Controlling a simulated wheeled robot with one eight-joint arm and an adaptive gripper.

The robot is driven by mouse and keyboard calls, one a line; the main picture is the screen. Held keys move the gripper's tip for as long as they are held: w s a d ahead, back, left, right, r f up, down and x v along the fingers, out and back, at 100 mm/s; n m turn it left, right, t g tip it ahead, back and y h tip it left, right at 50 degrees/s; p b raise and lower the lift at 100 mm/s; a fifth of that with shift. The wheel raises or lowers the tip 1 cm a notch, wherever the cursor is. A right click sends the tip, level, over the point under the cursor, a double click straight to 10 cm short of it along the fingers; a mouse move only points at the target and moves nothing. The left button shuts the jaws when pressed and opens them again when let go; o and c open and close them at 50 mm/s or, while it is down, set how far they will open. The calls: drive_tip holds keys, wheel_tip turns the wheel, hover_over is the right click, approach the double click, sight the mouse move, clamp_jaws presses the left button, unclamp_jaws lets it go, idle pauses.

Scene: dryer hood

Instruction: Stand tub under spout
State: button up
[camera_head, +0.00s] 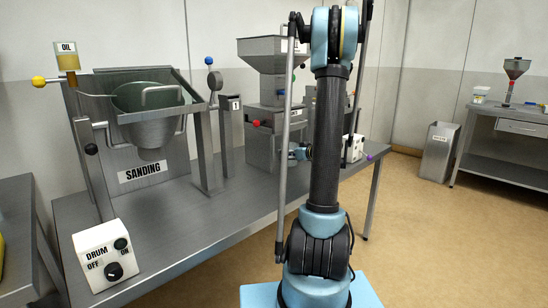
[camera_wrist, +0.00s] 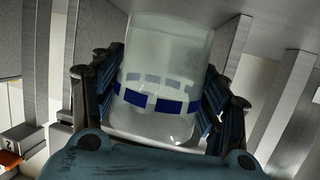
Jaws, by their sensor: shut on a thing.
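My gripper (camera_wrist: 160,98) is shut on a clear, cloudy tub (camera_wrist: 168,45) with a band of blue marks around it. The dark fingers press on both sides of the tub, which looks tilted in the wrist view. In the head view my arm stands in front of a grey hopper machine (camera_head: 267,52), and the tub cannot be made out there. A bit of blue shows beside the machine, left of my arm. I cannot make out the machine's spout, and whether the tub is under it cannot be told.
The steel bench (camera_head: 180,222) carries a sanding drum (camera_head: 150,122), a DRUM switch box (camera_head: 106,254) and a red-knobbed valve on the machine. Grey metal walls stand close around my gripper in the wrist view. A bin (camera_head: 438,150) and another table (camera_head: 510,165) stand right; floor between is clear.

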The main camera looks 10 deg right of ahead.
drive_tip(key=w+a, duration=0.1)
drive_tip(key=w, duration=0.3)
drive_tip(key=w+a, duration=0.2)
drive_tip(key=w, duration=0.2)
drive_tip(key=w+a, duration=0.2)
drive_tip(key=w, duration=0.1)
drive_tip(key=shift+w+a, duration=0.15)
drive_tip(key=shift+w, duration=0.25)
drive_tip(key=shift+w+a+f, duration=0.1)
drive_tip(key=shift+w+f, duration=0.05)
drive_tip(key=shift+f, duration=0.75)
drive_tip(key=shift+w+a+f, duration=0.1)
drive_tip(key=shift+w+f, duration=0.05)
drive_tip(key=shift+f, duration=0.75)
drive_tip(key=shift+d, duration=0.1)
drive_tip(key=o, duration=1.1)
drive_tip(key=v, duration=1.2)
drive_tip(key=shift+r, duration=0.1)
